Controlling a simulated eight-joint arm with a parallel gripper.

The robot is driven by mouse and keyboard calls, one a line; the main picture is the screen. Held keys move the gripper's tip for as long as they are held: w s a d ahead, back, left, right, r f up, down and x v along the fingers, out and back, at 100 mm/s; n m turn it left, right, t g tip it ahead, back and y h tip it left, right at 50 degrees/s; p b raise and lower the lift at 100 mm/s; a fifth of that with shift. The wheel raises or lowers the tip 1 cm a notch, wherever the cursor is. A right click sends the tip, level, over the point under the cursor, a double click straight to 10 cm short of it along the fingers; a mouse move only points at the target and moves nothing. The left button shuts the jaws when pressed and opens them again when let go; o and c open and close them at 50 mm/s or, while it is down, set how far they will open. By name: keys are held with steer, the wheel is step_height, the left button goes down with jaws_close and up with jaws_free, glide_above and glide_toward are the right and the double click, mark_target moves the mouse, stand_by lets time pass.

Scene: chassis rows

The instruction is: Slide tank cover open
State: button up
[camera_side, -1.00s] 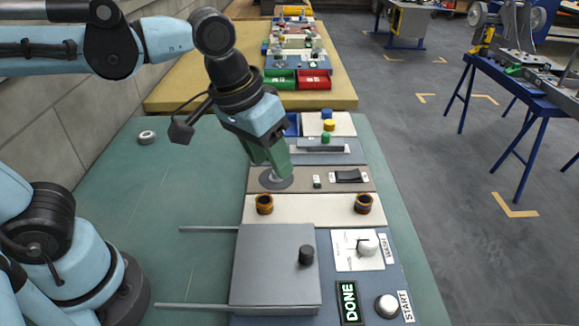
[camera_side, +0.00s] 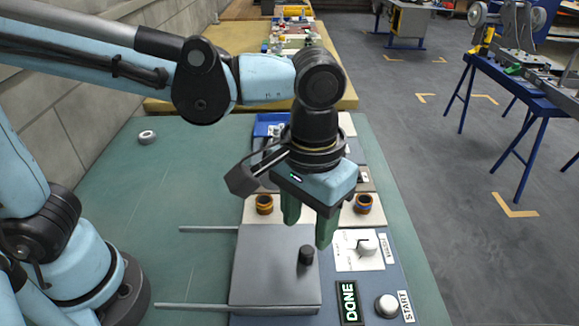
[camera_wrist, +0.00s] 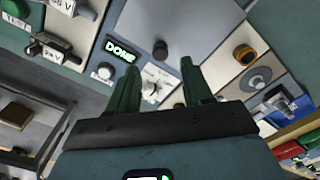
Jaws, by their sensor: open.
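The tank cover (camera_side: 272,271) is a flat grey square plate in the side view, lying over the near panel. A short black knob (camera_side: 306,255) stands upright near its right edge. Two grey rails (camera_side: 205,229) run out from its left side. In the wrist view the cover (camera_wrist: 186,22) is at the top, with the black knob (camera_wrist: 160,48) on it. My gripper (camera_side: 307,228) is open and empty, above the far edge of the cover, with the knob just beyond its fingertips. The green fingers (camera_wrist: 158,82) stand apart in the wrist view.
A white dial (camera_side: 367,246), a lit DONE sign (camera_side: 349,301) and a START button (camera_side: 387,305) sit right of the cover. Two orange-brown rings (camera_side: 264,204) (camera_side: 363,203) stand behind it.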

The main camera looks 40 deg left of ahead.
mark_target(306, 250)
steer(key=shift+f, duration=2.85)
jaws_close()
